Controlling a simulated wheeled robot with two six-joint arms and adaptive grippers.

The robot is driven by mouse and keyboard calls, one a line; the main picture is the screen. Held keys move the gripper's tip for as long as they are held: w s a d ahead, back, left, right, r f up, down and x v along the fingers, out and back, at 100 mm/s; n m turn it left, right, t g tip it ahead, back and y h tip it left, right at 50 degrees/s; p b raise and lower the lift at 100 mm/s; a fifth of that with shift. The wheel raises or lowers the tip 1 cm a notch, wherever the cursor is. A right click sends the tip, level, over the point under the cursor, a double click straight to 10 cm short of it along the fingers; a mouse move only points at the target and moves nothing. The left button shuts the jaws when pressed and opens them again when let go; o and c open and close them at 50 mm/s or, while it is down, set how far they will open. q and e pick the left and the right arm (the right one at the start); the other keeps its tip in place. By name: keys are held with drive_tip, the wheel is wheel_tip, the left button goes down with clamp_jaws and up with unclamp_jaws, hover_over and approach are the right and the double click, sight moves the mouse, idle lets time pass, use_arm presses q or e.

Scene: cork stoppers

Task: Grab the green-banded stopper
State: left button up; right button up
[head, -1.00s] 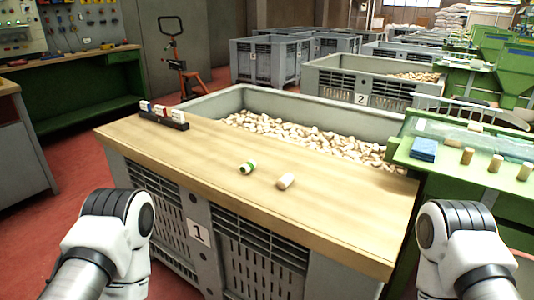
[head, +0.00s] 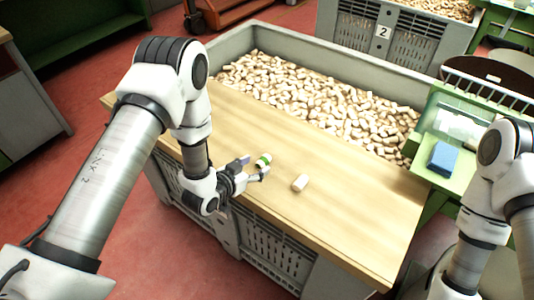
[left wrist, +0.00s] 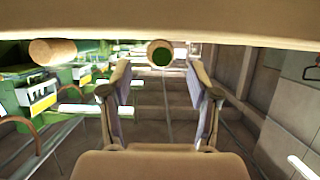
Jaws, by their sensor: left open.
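The green-banded stopper (head: 264,159) lies on the wooden board (head: 340,220) laid across the front of the crate. My left gripper (head: 256,168) is open, with its fingertips right at the stopper and one finger to either side of its near end. In the left wrist view the green-banded stopper (left wrist: 160,53) shows end-on, centred just beyond the tips of the open left gripper (left wrist: 159,80). I cannot tell whether the fingers touch it. A plain stopper (head: 300,182) lies to its right on the board, and also shows in the left wrist view (left wrist: 52,52). My right gripper is out of view.
The grey crate (head: 340,72) behind the board is full of loose corks (head: 310,98). A green machine bench with a blue block (head: 443,156) stands at the right. The board's right part is bare.

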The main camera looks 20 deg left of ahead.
sight(259, 164)
use_arm(q)
drive_tip(key=shift+p+x, duration=0.45)
drive_tip(key=shift+x, duration=1.7)
drive_tip(key=shift+s+a, duration=0.1)
drive_tip(key=shift+s, duration=0.2)
drive_tip(key=c, duration=0.8)
drive_tip(key=shift+c, duration=0.2)
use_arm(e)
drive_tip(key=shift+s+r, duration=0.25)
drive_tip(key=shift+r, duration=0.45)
use_arm(q)
drive_tip(key=shift+r, duration=0.1)
